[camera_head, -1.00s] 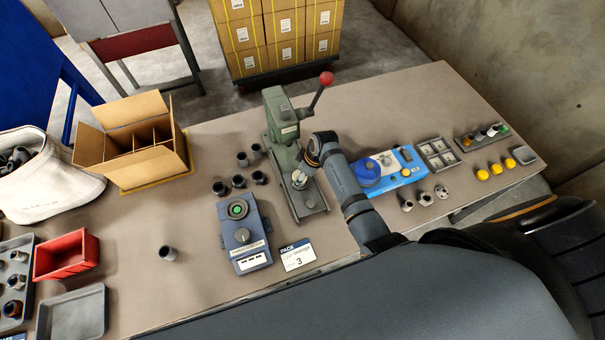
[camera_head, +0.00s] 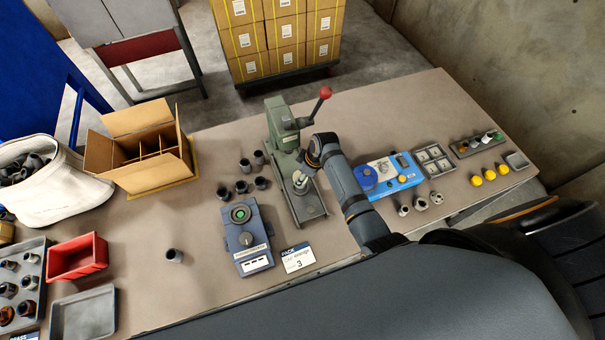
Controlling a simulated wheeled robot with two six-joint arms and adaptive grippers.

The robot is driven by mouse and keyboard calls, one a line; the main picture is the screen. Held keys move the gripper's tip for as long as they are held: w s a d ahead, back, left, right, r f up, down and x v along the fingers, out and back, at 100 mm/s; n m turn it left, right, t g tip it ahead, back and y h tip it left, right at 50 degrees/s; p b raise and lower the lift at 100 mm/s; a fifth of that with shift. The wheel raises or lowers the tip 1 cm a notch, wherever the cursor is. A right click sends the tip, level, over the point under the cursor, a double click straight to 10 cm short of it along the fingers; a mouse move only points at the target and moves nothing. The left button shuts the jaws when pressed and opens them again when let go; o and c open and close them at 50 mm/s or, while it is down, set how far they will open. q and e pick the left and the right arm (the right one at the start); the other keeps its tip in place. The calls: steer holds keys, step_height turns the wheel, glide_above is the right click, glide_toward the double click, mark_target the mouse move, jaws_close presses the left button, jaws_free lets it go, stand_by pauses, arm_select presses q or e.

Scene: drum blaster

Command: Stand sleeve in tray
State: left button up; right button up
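Several dark grey sleeves (camera_head: 241,187) stand in a cluster left of the green lever press (camera_head: 283,130). A lone sleeve (camera_head: 174,255) stands on the open table farther left. At the left edge a grey tray (camera_head: 42,243) holds several sleeves and ring-like parts, some dark, some brownish. An empty shallow grey tray (camera_head: 84,314) lies beside it, toward the front. My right gripper (camera_head: 301,181) is at the press's lower part; its fingertips are too small to read, and I cannot tell whether it holds anything. My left gripper is out of view.
A red bin (camera_head: 78,257), a white sack (camera_head: 60,195) and an open divided carton (camera_head: 143,155) occupy the left side. A blue-grey button box (camera_head: 246,240) and a card (camera_head: 298,258) stand before the press. The table around the lone sleeve is clear.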

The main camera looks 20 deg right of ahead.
mark_target(298, 175)
step_height(298, 175, up, 3)
steer(key=shift+r+p, duration=0.2)
steer(key=shift+p, duration=0.35)
step_height(298, 175, up, 8)
steer(key=shift+f, duration=0.2)
